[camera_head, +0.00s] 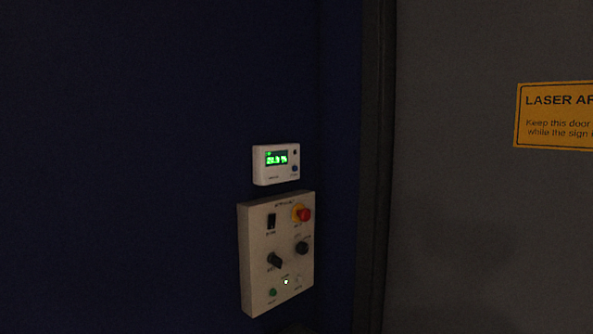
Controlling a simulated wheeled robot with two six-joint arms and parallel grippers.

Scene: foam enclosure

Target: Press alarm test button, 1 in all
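A small white alarm unit (276,165) with a green lit display (276,158) is fixed on the dark blue wall. A small blue button (295,168) sits at its lower right; its label is too small to read. Neither of my grippers is in view, and nothing covers the unit.
Just below the unit is a beige control panel (256,290) with a red mushroom button (305,214), a black rocker switch (271,221), dark knobs and small lamps. To the right are a dark door frame (376,170) and a grey door (480,230) with a yellow laser sign (555,117).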

